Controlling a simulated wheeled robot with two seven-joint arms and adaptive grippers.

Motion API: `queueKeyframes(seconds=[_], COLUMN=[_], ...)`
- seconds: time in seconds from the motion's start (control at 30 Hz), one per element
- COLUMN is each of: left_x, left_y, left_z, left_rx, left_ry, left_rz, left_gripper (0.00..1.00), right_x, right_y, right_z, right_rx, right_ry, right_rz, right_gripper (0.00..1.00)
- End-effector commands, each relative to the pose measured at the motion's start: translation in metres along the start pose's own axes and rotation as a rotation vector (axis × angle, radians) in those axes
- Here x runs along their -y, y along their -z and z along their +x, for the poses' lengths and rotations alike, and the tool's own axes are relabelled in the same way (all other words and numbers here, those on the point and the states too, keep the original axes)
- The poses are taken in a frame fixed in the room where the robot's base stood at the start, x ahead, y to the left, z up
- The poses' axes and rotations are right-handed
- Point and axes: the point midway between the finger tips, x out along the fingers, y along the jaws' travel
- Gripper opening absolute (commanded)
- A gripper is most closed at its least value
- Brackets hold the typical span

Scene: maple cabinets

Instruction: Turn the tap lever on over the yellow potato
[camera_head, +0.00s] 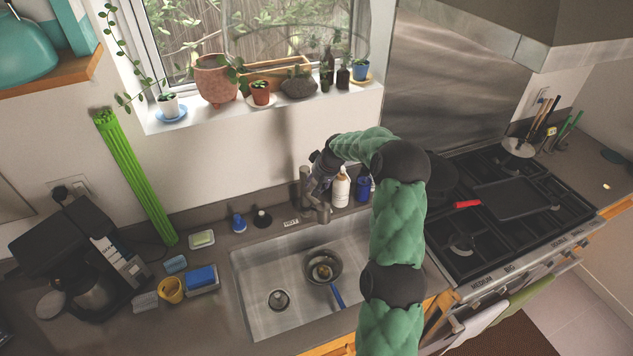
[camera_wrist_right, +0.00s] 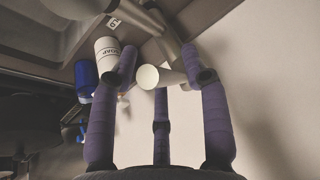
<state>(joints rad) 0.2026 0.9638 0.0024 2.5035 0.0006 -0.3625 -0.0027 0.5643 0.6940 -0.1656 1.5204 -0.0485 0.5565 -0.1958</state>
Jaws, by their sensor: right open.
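The grey metal tap (camera_head: 320,208) stands at the back edge of the sink, its spout over the basin. The yellow potato (camera_head: 322,271) lies in a round pan (camera_head: 336,262) in the sink, below the spout. My right gripper (camera_head: 317,180) is beside the top of the tap. In the right wrist view its purple fingers (camera_wrist_right: 158,62) are open, with a pale, round-ended tap part (camera_wrist_right: 149,77) between them, apparently the lever. I cannot tell whether they touch it. The head view partly hides the lever behind the gripper. My left gripper is not in view.
A white soap bottle (camera_head: 341,188) and a blue container (camera_head: 363,188) stand right of the tap, close to my right arm. The stove (camera_head: 500,215) is further right. A coffee machine (camera_head: 85,245) and sponges (camera_head: 202,279) are left of the sink (camera_head: 262,322). A windowsill (camera_head: 215,115) with pots is above.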

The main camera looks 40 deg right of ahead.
Motion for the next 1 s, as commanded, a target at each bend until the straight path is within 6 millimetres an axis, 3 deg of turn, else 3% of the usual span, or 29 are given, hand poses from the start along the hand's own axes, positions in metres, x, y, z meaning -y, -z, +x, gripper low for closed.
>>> queueKeyframes(seconds=[0.3,0.47,0.77,1.0], left_x=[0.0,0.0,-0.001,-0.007], left_y=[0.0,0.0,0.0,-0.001], left_z=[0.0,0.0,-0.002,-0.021], left_rx=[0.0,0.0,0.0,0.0], left_ry=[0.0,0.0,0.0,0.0], left_rz=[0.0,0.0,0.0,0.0], left_gripper=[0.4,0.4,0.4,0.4], right_x=[0.0,0.0,0.001,0.004], right_y=[0.0,0.0,0.001,0.01], right_z=[0.002,0.002,0.001,-0.008], right_rx=[0.0,0.0,0.005,0.091], right_ry=[0.0,0.0,0.0,-0.01], right_rz=[0.0,0.0,0.0,0.009], right_gripper=[0.47,0.01,0.0,0.0])
